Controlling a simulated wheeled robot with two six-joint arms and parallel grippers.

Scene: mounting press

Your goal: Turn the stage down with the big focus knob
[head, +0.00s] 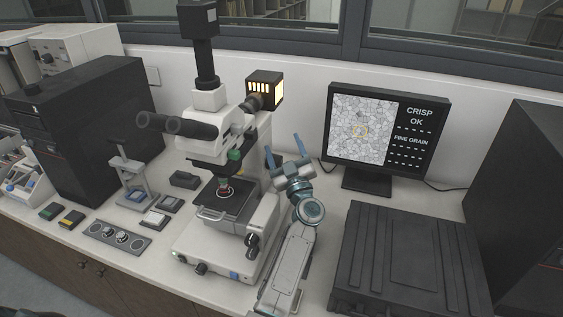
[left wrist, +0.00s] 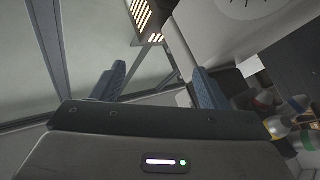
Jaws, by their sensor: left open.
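The microscope stands in the middle of the bench in the head view. The focus knob (head: 252,243) sticks out low on the right side of the microscope, left of my left forearm. My left gripper (head: 284,147) is open and empty, raised to the right of the microscope with its fingers pointing up. It is well above the knob and apart from it. In the left wrist view both blue fingers (left wrist: 158,85) are spread with nothing between them. My right gripper is out of view.
A monitor (head: 361,131) behind reads "CRISP OK" and "FINE GRAIN". A black case (head: 400,262) lies to the right. The lit lamp housing (head: 264,88) juts out behind the microscope and also shows in the left wrist view (left wrist: 143,18). A knob panel (head: 117,237) lies at the left front.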

